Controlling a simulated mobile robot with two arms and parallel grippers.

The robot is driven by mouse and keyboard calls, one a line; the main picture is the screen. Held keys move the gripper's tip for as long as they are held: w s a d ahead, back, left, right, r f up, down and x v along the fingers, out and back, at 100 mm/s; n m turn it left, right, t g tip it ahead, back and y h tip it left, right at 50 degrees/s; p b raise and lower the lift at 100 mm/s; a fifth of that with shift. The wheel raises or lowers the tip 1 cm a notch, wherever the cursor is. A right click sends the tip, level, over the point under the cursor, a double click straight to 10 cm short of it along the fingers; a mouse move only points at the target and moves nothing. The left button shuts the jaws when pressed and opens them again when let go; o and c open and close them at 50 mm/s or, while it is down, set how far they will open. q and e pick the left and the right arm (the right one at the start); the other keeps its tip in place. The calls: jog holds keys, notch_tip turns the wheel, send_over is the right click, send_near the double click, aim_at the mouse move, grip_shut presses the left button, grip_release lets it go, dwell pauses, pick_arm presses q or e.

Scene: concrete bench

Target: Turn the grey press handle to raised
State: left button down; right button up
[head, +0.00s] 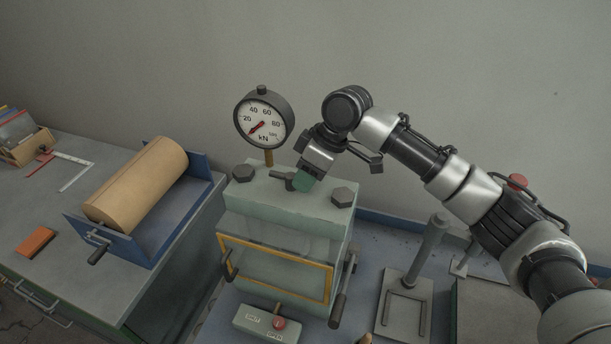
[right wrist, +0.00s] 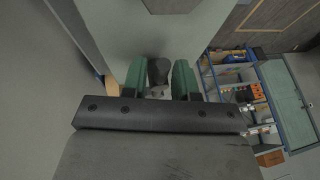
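The press (head: 285,215) is a pale green block with a dial gauge on top, in the middle of the head view. A short dark grey handle (head: 281,176) lies on its top between the hex bolts. My right gripper (head: 303,181) comes down on this handle from above right, its green fingertips at the handle's right end. In the right wrist view the handle's dark rounded end (right wrist: 158,71) fills the narrow gap between the two green fingers (right wrist: 160,80), so the gripper looks shut on it. The fingers partly hide the handle in the head view. My left gripper is not in view.
The gauge (head: 264,119) stands close left of my right gripper. Hex bolts (head: 343,196) flank the handle. A lever with a dark grip (head: 338,309) is on the press's right side. A blue cradle with a brown roll (head: 137,185) stands left; a grey stand (head: 405,300) stands right.

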jog(key=b+v, duration=0.2)
jog(key=v, duration=0.8)
jog(key=shift+r+b, duration=0.25)
jog(key=shift+b, duration=0.1)
jog(key=shift+f, duration=0.1)
